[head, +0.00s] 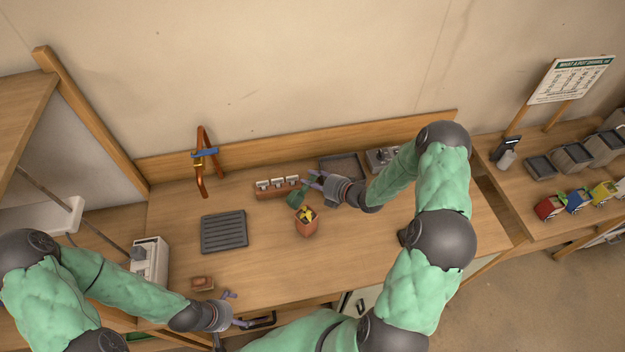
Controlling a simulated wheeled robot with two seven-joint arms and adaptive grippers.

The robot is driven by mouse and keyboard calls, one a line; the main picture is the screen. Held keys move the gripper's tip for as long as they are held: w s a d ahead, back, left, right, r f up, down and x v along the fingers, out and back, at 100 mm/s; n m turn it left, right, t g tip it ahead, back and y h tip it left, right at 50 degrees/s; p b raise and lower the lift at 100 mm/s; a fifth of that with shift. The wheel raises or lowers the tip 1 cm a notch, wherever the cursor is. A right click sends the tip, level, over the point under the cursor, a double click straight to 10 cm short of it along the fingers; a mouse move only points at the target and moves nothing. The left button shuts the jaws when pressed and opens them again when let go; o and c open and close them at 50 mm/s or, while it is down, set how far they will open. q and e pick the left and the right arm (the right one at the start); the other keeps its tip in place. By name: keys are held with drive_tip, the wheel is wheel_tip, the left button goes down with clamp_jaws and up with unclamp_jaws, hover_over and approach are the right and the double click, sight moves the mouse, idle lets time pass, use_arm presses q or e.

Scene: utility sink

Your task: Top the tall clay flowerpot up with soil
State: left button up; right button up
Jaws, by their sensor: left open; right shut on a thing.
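The tall clay flowerpot (308,229) stands upright near the middle of the wooden bench, with something yellow and dark showing at its mouth. My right gripper (316,182) is behind the pot and slightly to its right, shut on a small green scoop (295,199). The scoop is tilted and sits just behind and above the pot's rim, on its left side. Whether it touches the rim or holds soil is too small to tell. My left gripper (236,309) is open and empty at the bench's front edge, left of the pot.
A dark ribbed tray (224,232) lies left of the pot. A brown rack with white labels (277,187) and a dark tray (342,167) are behind. A copper pipe with a blue handle (203,160) stands at back left. A small brown block (202,283) lies front left. Bench right of the pot is clear.

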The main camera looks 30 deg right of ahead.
drive_tip(key=shift+r+p, duration=0.6)
drive_tip(key=shift+r, duration=1.45)
